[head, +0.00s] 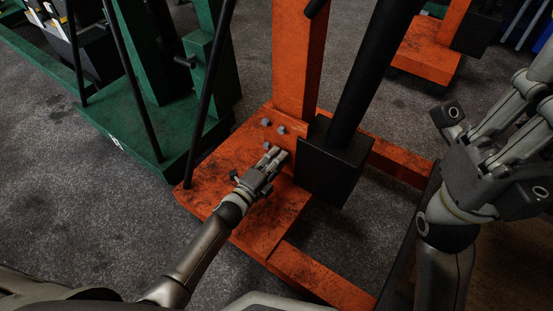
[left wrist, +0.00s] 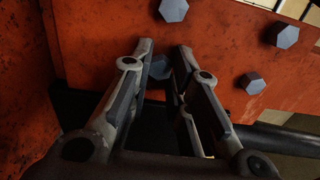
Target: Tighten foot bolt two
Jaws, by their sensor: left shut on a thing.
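The orange jack's base (head: 228,185) stands on the floor, with a post rising from it. Grey hex bolts sit at the foot of the post: one at the upper left (head: 265,122), one to its right (head: 282,130) and one lower left (head: 267,146). My left gripper (head: 279,154) reaches the lower right of this group. In the left wrist view its fingers (left wrist: 160,62) are closed around a fourth bolt head (left wrist: 158,68), partly hidden between the fingertips. The other bolts also show there, clear of the fingers. I cannot tell which bolt is number two. My right gripper (head: 500,135) is at the right, away from the bolts.
A black block (head: 335,165) with a thick black cylinder stands close right of my left gripper. A thin black rod (head: 208,95) slants past on the left. A green jack (head: 145,125) stands at the left, another orange one (head: 428,55) behind. Grey floor lies open at lower left.

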